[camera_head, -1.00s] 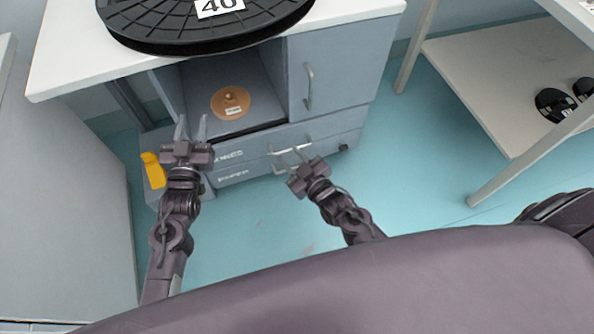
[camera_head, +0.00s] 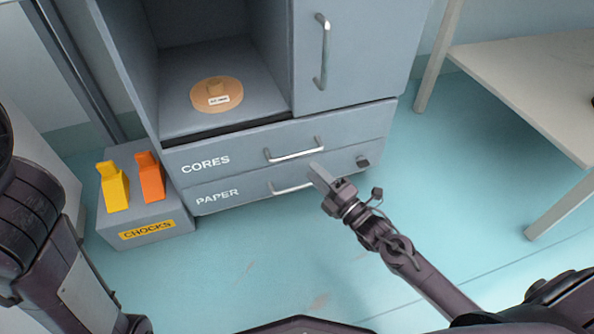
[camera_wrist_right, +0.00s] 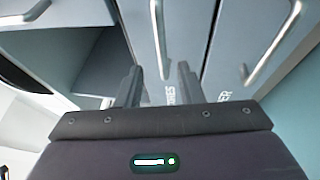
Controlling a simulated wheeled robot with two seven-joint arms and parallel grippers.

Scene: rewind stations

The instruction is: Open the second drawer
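The grey cabinet has two stacked drawers, both looking shut. The upper drawer (camera_head: 235,151), marked CORES, has a bar handle (camera_head: 293,152). The lower drawer (camera_head: 245,190), marked PAPER, has its own bar handle (camera_head: 292,188) and a dark knob (camera_head: 363,161). My right gripper (camera_head: 318,172) is in front of the drawers, near the handles' right ends. In the right wrist view its two fingers (camera_wrist_right: 158,82) are apart, with the CORES handle (camera_wrist_right: 157,35) lined up between them; contact cannot be told. The PAPER handle (camera_wrist_right: 275,45) is to the right. My left gripper is out of view.
An open compartment with an orange disc (camera_head: 216,95) is above the drawers, beside a door with a vertical handle (camera_head: 323,52). A CHOCKS box (camera_head: 145,225) with yellow and orange chocks stands at left. A table (camera_head: 530,75) is at right. The floor in front is clear.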

